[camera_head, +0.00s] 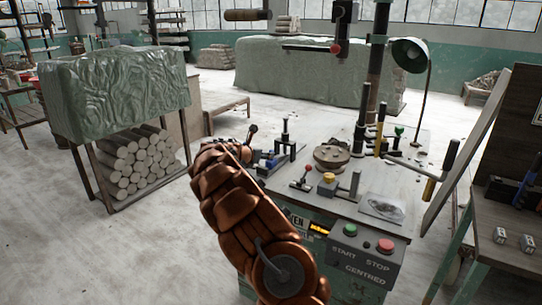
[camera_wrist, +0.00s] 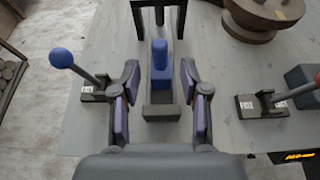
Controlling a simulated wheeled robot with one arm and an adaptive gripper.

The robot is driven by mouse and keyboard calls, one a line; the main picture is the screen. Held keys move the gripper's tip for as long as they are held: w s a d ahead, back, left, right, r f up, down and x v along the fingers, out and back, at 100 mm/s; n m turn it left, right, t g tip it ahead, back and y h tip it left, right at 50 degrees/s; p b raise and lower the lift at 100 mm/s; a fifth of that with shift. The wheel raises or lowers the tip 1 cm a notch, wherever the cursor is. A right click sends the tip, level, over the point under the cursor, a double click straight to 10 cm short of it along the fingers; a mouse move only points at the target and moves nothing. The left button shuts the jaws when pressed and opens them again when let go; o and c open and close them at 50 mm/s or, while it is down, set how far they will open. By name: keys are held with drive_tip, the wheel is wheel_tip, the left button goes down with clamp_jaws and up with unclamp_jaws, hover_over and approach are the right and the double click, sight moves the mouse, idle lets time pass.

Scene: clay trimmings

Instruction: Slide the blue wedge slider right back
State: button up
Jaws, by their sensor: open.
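The blue wedge slider (camera_wrist: 160,64) is an upright blue block with a rounded top. It sits in a grey channel (camera_wrist: 161,112) in the wrist view. A dark frame with an upright rod (camera_wrist: 159,15) stands behind it. My gripper (camera_wrist: 160,76) is open, with one finger on each side of the slider and a visible gap on both sides. Whether the fingertips are at the slider's height is hard to tell. In the head view, my copper arm reaches to the left side of the bench and hides much of that area.
A blue-knobbed lever (camera_wrist: 62,58) stands close left of my gripper. Another lever base (camera_wrist: 262,105) is to the right. A brown round piece (camera_head: 332,156), a red-knobbed lever (camera_head: 307,169), a yellow knob (camera_head: 329,177) and a START/STOP panel (camera_head: 362,256) are also on the bench (camera_head: 385,180).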

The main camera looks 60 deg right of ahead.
drive_tip(key=shift+x, duration=2.9)
drive_tip(key=shift+c, duration=0.4)
clamp_jaws()
